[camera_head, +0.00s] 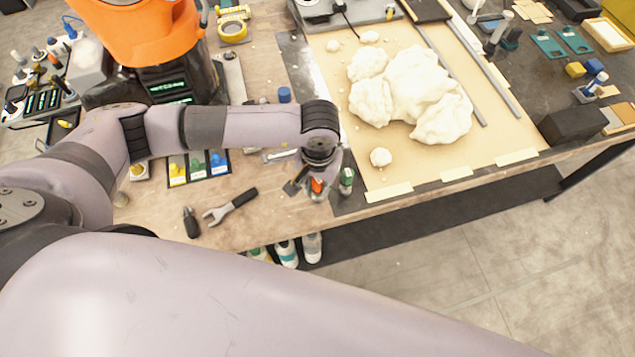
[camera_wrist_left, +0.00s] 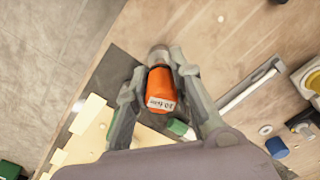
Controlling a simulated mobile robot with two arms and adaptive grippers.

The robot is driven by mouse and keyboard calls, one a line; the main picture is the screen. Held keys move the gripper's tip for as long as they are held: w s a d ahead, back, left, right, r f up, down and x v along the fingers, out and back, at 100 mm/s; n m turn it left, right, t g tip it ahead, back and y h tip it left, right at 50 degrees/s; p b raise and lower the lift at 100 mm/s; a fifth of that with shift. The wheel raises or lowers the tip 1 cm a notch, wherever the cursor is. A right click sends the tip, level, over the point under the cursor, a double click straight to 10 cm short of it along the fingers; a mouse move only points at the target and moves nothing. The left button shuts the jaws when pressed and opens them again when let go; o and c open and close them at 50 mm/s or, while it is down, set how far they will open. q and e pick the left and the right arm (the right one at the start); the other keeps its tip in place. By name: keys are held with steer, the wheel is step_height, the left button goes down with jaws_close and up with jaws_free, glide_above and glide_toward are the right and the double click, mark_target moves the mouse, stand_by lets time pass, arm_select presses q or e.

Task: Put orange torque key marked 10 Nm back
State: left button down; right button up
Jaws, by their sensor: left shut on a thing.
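The orange torque key (camera_wrist_left: 161,84) is between the fingers of my left gripper (camera_wrist_left: 160,72) in the left wrist view. A white label on it seems to read 10 Nm. In the head view my left gripper (camera_head: 315,184) is near the table's front edge, and the orange key (camera_head: 317,186) shows only as a small patch between its fingers. A dark tray with yellow, green and blue slots (camera_head: 198,167) lies to its left, partly hidden behind my left arm. I cannot make out an orange slot. My right gripper is not in view.
A green-and-white bottle (camera_head: 346,181) stands right beside the left gripper. A wrench (camera_head: 230,205) and a dark-handled tool (camera_head: 191,222) lie to the left on the table. A tan board with white foam (camera_head: 410,92) is to the right.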

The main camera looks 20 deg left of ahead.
arm_select(q)
steer(key=c, duration=1.4)
jaws_free()
steer(key=shift+r, duration=0.25)
step_height(320, 180, up, 11)
steer(key=b, duration=0.3)
steer(key=shift+f, duration=0.15)
steer(key=shift+r, duration=0.55)
